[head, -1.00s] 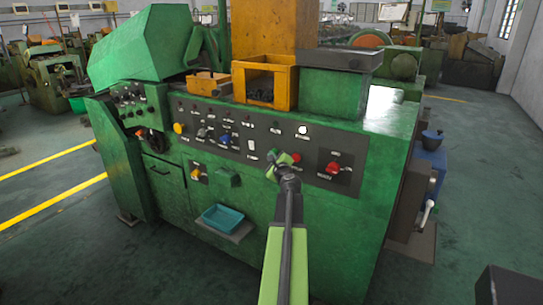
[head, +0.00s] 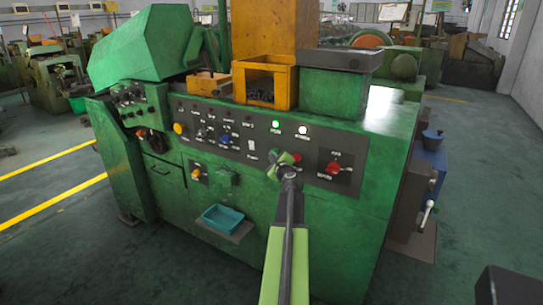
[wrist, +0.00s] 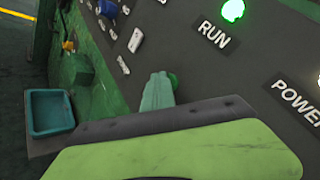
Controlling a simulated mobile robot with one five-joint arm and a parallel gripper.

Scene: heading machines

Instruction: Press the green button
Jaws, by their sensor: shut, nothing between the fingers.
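My gripper (head: 277,168) is shut and empty, with its tip up against the dark control panel of the green machine. In the wrist view its pale green finger (wrist: 157,92) points at the panel. A green button (wrist: 174,80) shows just past the fingertip, mostly hidden behind it. The finger seems to touch the button, but the contact itself is hidden. The RUN lamp (head: 275,123) above glows green, and it also shows in the wrist view (wrist: 233,10).
A red button (head: 296,157) and a red switch (head: 333,168) sit right of my gripper. A white POWER lamp (head: 303,130) is lit. A blue tray (head: 222,216) juts out low at the left.

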